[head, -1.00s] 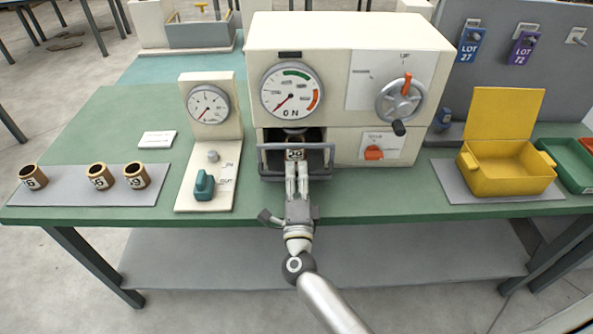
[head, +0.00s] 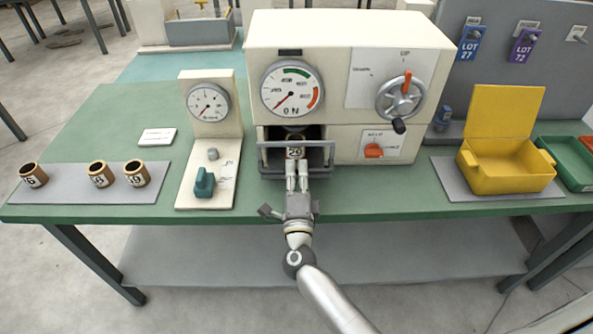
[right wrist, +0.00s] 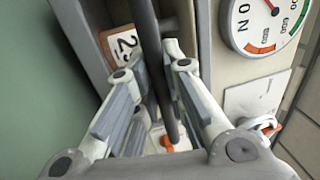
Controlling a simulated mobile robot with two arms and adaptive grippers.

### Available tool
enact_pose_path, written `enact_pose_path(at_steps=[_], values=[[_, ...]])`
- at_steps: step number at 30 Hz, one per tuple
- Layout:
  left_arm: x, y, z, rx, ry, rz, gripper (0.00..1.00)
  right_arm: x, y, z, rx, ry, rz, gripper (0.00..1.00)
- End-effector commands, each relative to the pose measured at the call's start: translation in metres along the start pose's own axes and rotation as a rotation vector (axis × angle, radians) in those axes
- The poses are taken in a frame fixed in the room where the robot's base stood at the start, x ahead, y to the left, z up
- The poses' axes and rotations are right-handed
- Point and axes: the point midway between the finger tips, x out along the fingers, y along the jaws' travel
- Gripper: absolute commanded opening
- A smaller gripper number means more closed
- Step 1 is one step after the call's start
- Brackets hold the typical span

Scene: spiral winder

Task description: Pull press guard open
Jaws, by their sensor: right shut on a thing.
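The press guard (head: 322,145) is a grey bar frame across the dark opening low on the cream press (head: 350,32). My right gripper (head: 296,166) reaches it from the front, at the middle of the guard. In the right wrist view, the guard's dark bar (right wrist: 147,35) runs between the fingers, and the gripper (right wrist: 160,60) is shut on it. Behind the bar sits a brown cup with a white number label (head: 295,153), also seen in the right wrist view (right wrist: 124,45). My left gripper is out of view.
A gauge stand with a teal knob (head: 204,183) stands left of the press. A yellow open box (head: 507,170) and a green tray (head: 566,160) are at the right. The table's front edge is clear.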

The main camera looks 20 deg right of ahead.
Motion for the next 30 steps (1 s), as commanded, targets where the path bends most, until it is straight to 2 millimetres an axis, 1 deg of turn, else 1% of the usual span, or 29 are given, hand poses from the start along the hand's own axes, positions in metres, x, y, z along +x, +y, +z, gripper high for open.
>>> enact_pose_path(at_steps=[4,9,12,16,24,25,27,30], values=[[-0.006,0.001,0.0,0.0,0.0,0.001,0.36,-0.021,-0.003,0.001,0.001,-0.001,0.006,0.0],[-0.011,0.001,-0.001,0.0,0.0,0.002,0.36,-0.054,-0.008,0.0,0.0,-0.002,0.008,0.0],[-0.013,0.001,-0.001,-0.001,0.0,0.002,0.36,-0.068,-0.011,0.0,-0.001,-0.001,0.007,0.0],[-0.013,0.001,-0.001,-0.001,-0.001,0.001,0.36,-0.075,-0.013,0.0,0.0,0.0,0.003,0.0],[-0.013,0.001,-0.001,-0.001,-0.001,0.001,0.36,-0.075,-0.013,0.0,-0.001,-0.001,0.003,0.0],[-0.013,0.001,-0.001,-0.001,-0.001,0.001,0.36,-0.075,-0.013,0.0,-0.001,-0.001,0.003,0.14],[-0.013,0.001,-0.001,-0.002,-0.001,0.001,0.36,-0.075,-0.013,0.0,0.0,-0.001,0.003,0.23],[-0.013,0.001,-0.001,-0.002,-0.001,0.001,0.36,-0.075,-0.013,0.0,0.0,-0.001,0.002,0.34]])
